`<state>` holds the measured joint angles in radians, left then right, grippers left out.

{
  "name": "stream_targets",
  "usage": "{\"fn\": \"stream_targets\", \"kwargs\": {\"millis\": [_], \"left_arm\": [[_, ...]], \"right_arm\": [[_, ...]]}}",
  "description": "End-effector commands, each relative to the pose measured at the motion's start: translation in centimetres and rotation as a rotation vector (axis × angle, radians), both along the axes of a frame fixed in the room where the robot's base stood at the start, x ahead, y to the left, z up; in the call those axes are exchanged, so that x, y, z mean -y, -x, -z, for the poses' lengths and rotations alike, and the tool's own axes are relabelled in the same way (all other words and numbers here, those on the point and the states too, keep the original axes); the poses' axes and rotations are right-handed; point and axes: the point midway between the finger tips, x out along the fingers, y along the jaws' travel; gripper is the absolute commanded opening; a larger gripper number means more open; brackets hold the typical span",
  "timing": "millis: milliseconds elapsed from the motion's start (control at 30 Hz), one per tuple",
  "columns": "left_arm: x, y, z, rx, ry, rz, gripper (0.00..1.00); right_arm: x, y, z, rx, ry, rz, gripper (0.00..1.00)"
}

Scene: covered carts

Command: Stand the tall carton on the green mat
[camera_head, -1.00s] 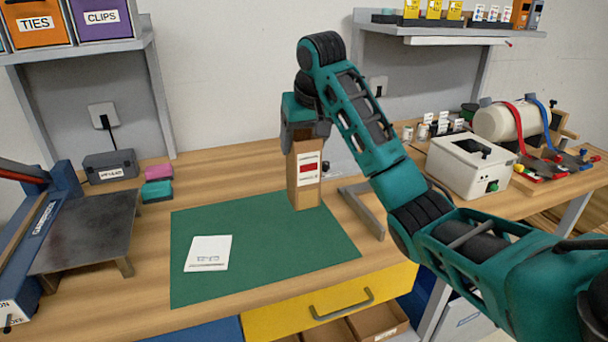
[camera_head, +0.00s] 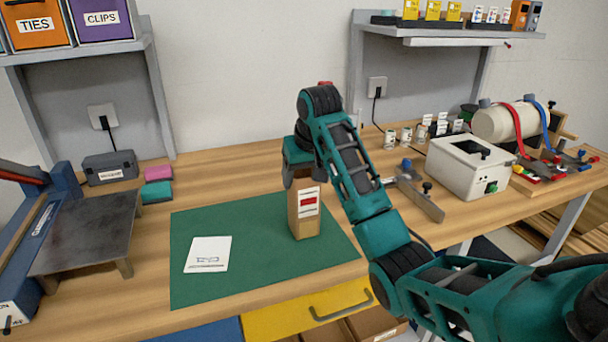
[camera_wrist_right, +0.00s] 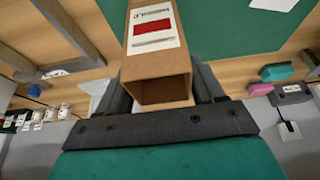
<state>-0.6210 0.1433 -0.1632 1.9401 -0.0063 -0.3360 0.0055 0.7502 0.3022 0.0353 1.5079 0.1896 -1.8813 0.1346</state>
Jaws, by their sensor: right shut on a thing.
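The tall brown carton (camera_head: 306,223) has a white label with a red block and stands upright over the right part of the green mat (camera_head: 225,280). Its lower end looks at or close to the mat; I cannot tell if it touches. My right gripper (camera_head: 304,182) is above the carton, shut on its upper end. In the right wrist view the carton (camera_wrist_right: 160,62) sits between the two fingers, its open end facing the camera. The green mat (camera_wrist_right: 225,32) shows behind it. My left gripper is not in view.
A white card (camera_head: 208,254) lies on the mat left of the carton. A metal-topped stand (camera_head: 85,232) is at the left. A grey bracket-like tool (camera_head: 418,196) and a white box device (camera_head: 468,168) are to the right. The mat's middle is clear.

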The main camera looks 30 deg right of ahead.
Motion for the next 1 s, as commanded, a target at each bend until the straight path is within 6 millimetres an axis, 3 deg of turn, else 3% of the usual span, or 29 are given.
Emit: {"fn": "stream_targets", "kwargs": {"millis": [133,167,400,733,1000], "left_arm": [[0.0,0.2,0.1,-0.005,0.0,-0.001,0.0],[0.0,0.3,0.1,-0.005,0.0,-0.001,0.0],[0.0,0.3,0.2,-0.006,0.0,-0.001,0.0],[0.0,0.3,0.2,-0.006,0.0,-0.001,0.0],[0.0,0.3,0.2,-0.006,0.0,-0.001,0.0]], "right_arm": [[0.0,0.0,0.3,-0.001,0.0,0.0,0.23],[0.0,0.0,0.3,0.0,0.0,0.0,0.7],[0.0,0.0,0.3,0.0,0.0,0.0,0.93],[0.0,0.1,-0.3,0.001,0.0,0.0,0.93],[-0.1,1.6,-4.4,0.005,0.01,0.001,0.93]]}}
